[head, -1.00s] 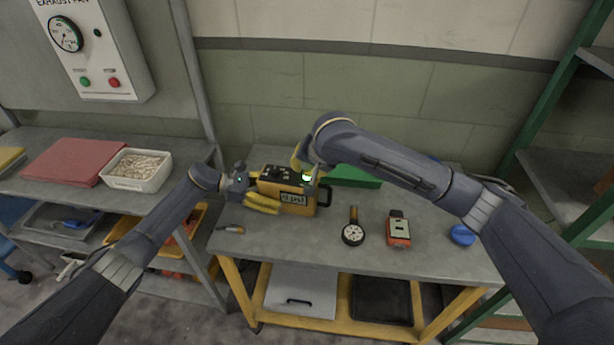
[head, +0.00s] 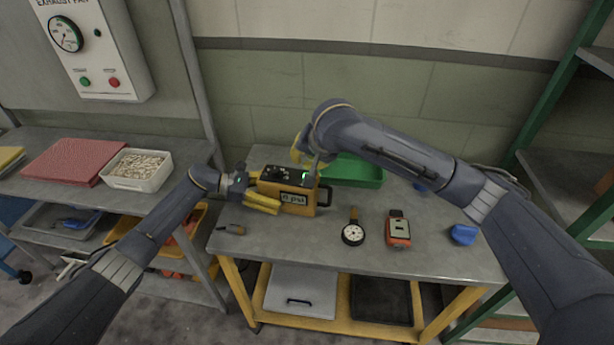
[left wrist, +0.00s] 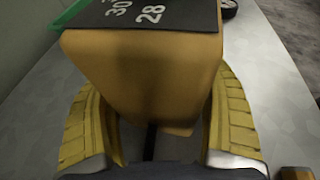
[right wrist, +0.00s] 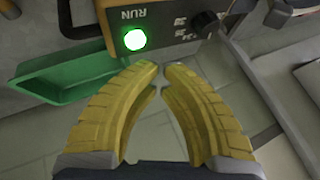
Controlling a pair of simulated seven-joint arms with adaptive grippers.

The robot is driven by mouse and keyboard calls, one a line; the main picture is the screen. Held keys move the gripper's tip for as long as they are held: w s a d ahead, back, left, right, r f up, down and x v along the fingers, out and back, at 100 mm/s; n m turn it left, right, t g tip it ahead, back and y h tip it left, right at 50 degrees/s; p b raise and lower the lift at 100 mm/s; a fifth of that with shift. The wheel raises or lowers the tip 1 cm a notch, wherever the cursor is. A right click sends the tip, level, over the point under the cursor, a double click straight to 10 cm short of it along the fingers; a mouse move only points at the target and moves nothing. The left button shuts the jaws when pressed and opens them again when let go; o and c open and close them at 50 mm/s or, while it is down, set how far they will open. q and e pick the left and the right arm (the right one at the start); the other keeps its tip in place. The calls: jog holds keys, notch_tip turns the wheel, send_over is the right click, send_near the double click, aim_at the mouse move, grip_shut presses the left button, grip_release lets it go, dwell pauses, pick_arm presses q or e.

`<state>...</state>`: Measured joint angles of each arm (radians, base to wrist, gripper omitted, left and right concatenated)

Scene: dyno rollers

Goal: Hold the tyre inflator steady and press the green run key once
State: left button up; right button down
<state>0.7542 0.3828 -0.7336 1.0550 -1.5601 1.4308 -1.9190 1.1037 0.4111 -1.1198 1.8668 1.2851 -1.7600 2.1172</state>
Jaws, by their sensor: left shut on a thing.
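The tyre inflator (head: 297,199), a yellow-orange box with a dark top and a front display, stands upright on the grey bench. My left gripper (head: 262,191) is shut on its left end; the left wrist view shows the orange body (left wrist: 145,75) between both yellow fingers. The green run key (right wrist: 134,39) is lit beside the word RUN in the right wrist view. My right gripper (right wrist: 160,72) has its fingertips together, near the key but seen beside it, not covering it. In the head view my right gripper (head: 299,150) is above the inflator's far right side.
A green tray (head: 362,173) lies behind the inflator. A round gauge (head: 353,233), an orange meter (head: 398,230) and a blue object (head: 463,234) lie to the right. A small dark-handled tool (head: 232,229) lies front left. The bench front is otherwise clear.

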jog(key=shift+r, duration=1.85)
pick_arm(q)
jog(key=o, duration=0.8)
jog(key=shift+c, duration=0.2)
